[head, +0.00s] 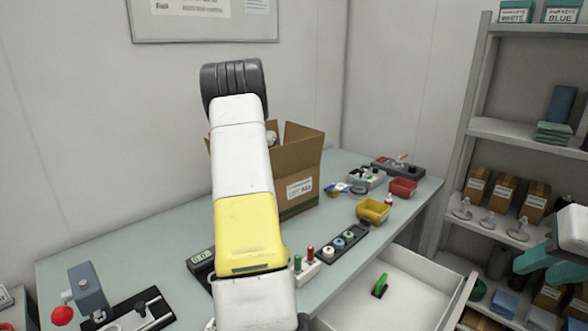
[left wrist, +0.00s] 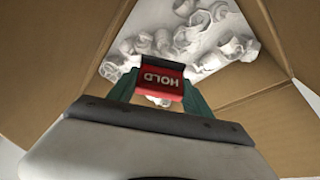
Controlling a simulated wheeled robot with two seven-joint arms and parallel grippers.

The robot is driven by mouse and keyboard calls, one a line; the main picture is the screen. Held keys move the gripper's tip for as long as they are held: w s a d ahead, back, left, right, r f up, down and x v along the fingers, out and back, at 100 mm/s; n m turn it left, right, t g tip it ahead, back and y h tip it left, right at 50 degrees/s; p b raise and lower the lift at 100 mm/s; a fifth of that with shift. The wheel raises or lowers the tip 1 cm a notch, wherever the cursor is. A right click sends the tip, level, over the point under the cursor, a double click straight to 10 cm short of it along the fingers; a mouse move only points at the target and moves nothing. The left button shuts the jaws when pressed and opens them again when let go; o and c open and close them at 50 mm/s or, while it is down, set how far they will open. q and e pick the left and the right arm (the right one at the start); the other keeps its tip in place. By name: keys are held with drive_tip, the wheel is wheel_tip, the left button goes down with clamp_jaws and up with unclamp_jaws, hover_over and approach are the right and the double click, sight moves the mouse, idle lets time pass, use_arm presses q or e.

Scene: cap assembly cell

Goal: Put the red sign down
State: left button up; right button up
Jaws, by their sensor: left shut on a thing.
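The red sign (left wrist: 158,80) with the word HOLD on it shows in the left wrist view, upside down. My left gripper (left wrist: 159,88) is shut on it, with a green finger at each side. The sign is over the open mouth of the cardboard box (left wrist: 285,128), with crumpled white pieces (left wrist: 190,40) below it. In the head view the box (head: 300,160) stands on the bench, partly behind my left arm; the left gripper and sign are hidden there. My right gripper (head: 548,268) is at the right edge, its green fingers apart and empty.
The bench (head: 140,245) holds a yellow bin (head: 372,211), a red bin (head: 403,187) and a dark strip of round caps (head: 340,250). An open drawer (head: 400,290) with a green-handled item (head: 380,285) juts out in front. Shelves (head: 520,130) stand at right.

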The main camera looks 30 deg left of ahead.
use_arm(q)
drive_tip(key=shift+f, duration=1.75)
drive_tip(key=shift+f, duration=0.1)
drive_tip(key=o, duration=1.4)
drive_tip(key=v, duration=1.2)
drive_tip(key=shift+d, duration=0.1)
